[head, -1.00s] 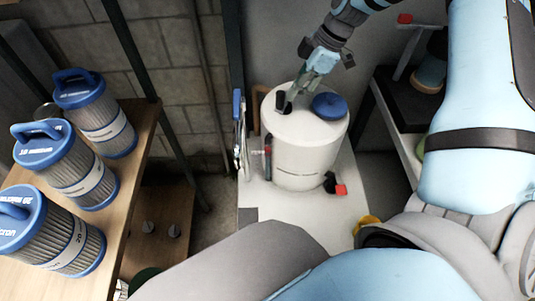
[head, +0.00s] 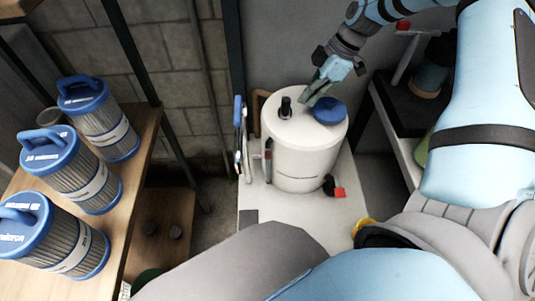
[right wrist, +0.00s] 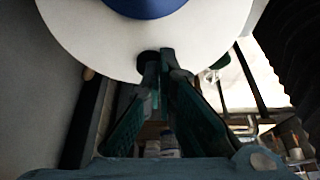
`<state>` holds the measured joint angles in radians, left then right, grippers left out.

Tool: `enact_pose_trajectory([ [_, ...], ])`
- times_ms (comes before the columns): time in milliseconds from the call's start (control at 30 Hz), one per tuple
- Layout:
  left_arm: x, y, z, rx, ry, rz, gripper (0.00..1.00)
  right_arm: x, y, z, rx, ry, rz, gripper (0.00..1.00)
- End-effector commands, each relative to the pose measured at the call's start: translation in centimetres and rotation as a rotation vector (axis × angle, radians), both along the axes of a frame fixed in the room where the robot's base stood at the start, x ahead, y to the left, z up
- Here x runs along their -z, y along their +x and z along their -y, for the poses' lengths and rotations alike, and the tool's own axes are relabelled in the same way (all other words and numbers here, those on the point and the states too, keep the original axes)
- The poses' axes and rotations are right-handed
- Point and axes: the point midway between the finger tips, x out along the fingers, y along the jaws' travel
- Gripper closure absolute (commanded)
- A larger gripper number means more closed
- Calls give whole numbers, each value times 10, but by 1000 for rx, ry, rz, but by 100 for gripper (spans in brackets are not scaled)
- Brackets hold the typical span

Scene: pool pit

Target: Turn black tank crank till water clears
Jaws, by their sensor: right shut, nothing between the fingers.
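A white cylindrical tank (head: 300,150) stands upright on a pale bench, with a blue cap (head: 329,110) on its top. A short black crank (head: 285,108) sticks up from the top, left of the cap. My right gripper (head: 306,101) reaches down from the upper right, its fingers together and empty, just right of the crank and close to the cap. In the right wrist view the fingers (right wrist: 161,62) are in front of the white tank top (right wrist: 95,40); a dark part beside the tips looks like the crank, and contact cannot be told. My left gripper is out of view.
Several blue-capped filter cartridges (head: 72,170) stand on a wooden shelf (head: 140,130) at left. A red-handled black valve (head: 333,187) sits at the tank's lower right. A dark stand (head: 412,100) is at right, and a blue-handled item (head: 239,125) is left of the tank.

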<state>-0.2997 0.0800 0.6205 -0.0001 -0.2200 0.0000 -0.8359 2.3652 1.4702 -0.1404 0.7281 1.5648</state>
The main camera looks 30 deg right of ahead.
Motion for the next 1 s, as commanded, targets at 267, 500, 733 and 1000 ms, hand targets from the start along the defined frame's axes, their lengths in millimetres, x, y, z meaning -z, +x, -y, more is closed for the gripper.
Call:
enact_pose_trajectory([
  [267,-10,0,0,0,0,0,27,-1,-9,-6,0,0,1,100],
  [500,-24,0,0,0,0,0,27,-17,-8,-6,0,0,2,100],
  [733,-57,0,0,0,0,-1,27,-54,-8,-6,0,0,2,100],
  [1000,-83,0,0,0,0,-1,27,-84,-8,-6,0,0,1,100],
])
